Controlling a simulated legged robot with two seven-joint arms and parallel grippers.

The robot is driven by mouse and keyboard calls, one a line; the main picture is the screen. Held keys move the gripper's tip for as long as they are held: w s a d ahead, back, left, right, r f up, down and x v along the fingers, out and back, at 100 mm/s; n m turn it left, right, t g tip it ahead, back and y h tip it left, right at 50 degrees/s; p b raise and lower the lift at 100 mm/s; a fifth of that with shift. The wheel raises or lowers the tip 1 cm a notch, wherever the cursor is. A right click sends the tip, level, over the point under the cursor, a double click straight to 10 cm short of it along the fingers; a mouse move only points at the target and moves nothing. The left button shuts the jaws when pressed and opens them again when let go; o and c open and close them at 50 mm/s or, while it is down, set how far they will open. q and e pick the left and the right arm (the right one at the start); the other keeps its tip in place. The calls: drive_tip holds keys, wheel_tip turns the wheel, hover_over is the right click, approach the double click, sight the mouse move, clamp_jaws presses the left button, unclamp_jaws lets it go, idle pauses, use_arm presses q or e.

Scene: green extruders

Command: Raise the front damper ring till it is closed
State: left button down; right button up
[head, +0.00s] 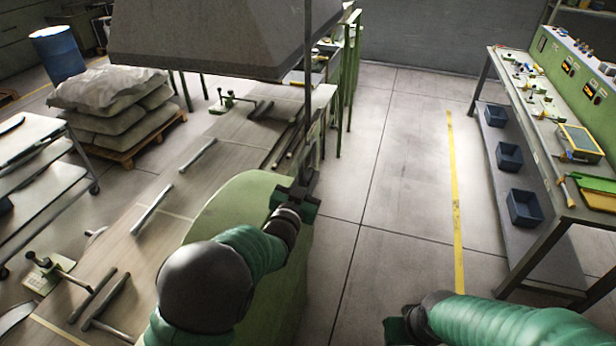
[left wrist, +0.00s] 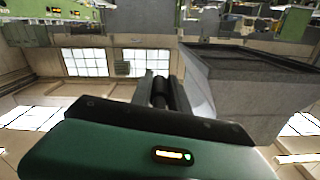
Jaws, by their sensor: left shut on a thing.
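The grey extraction hood (head: 210,38) hangs at the top of the head view and fills the right of the left wrist view (left wrist: 245,90). A thin dark pull rod (head: 308,95) comes down past its right end to my left gripper (head: 301,187). My left gripper is shut at the rod's lower end, where the damper ring appears to be; the jaws hide the ring's shape. In the left wrist view, a dark round piece (left wrist: 161,94) shows between the jaws. My right gripper (head: 402,328) is low in the head view, away from the hood; its fingers are unclear.
A rounded light-green machine cover (head: 240,200) lies beneath my left arm. Sacks (head: 115,110) on a pallet stand behind. A workbench (head: 545,140) stands at right. The floor between (head: 390,180) is clear.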

sight(307, 138)
use_arm(q)
drive_tip(key=shift+r, duration=0.25)
wheel_tip(307, 138, up, 13)
drive_tip(key=shift+f+p, duration=0.15)
drive_tip(key=shift+p, duration=0.5)
drive_tip(key=c, duration=1.6)
unclamp_jaws()
drive_tip(key=o, duration=0.3)
drive_tip(key=shift+f, duration=0.2)
drive_tip(key=shift+f, duration=0.1)
